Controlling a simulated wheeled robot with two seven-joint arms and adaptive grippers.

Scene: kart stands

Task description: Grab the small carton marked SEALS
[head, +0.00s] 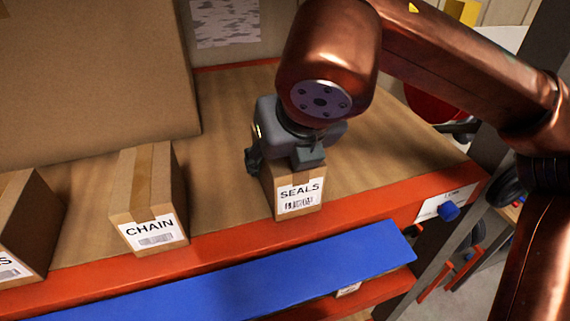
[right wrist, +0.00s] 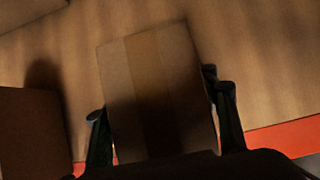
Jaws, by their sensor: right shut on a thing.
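The small carton marked SEALS (head: 299,196) stands upright on the wooden shelf near its front edge, its white label facing me. My right gripper (head: 285,165) is over it from above, fingers down on either side. In the right wrist view the carton's taped top (right wrist: 155,85) lies between the two fingers of the right gripper (right wrist: 160,125), which is shut on it. The carton appears to rest on the shelf; I cannot tell whether it is lifted. My left gripper is not in view.
A carton marked CHAIN (head: 150,232) stands to the left, with another carton (head: 22,225) beyond it. A large cardboard box (head: 90,80) stands behind. A blue panel (head: 250,275) runs below the orange shelf edge (head: 365,209). The shelf right of SEALS is clear.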

